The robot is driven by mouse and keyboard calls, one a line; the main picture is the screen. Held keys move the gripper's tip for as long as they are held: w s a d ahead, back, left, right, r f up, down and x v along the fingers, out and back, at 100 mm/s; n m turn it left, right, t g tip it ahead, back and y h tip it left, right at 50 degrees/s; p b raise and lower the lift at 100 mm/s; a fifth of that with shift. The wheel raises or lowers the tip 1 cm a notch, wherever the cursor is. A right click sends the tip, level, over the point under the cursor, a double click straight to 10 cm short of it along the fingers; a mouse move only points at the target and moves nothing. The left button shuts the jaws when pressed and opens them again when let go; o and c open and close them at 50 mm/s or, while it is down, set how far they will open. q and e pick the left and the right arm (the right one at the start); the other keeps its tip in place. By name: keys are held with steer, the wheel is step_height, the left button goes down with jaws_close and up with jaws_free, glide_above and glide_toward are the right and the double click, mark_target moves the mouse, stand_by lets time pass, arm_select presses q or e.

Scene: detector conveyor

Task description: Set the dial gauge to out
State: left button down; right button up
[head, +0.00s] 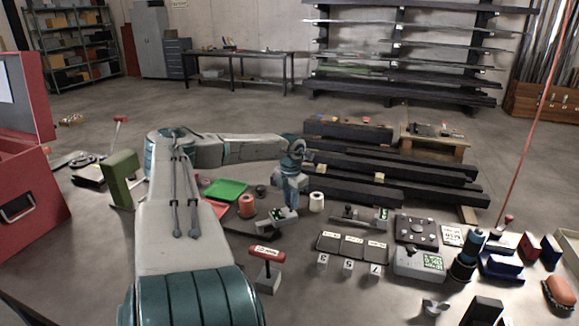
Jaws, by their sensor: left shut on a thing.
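My left gripper (291,211) is low over the table, in the middle of the head view, pointing down. My right gripper is not in view.
Near the device are an orange spool (246,206), a white roll (316,202) and a green tray (227,189). A red-handled tool (267,252) stands in front. Right are a caliper (357,218), a grey box with a green display (419,264) and a blue-topped instrument (467,258).

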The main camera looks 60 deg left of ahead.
arm_select(q)
steer(key=shift+d+f, duration=0.1)
steer(key=shift+f, duration=0.05)
steer(key=c, duration=1.3)
jaws_free()
steer(key=shift+o, duration=0.2)
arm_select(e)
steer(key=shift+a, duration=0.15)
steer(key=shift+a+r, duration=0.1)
arm_select(q)
steer(key=shift+w+r+p, duration=0.1)
steer(key=shift+r+p, duration=0.2)
steer(key=shift+r, duration=0.45)
step_height(320, 180, up, 9)
steer(key=p, duration=0.3)
steer(key=shift+r, duration=0.2)
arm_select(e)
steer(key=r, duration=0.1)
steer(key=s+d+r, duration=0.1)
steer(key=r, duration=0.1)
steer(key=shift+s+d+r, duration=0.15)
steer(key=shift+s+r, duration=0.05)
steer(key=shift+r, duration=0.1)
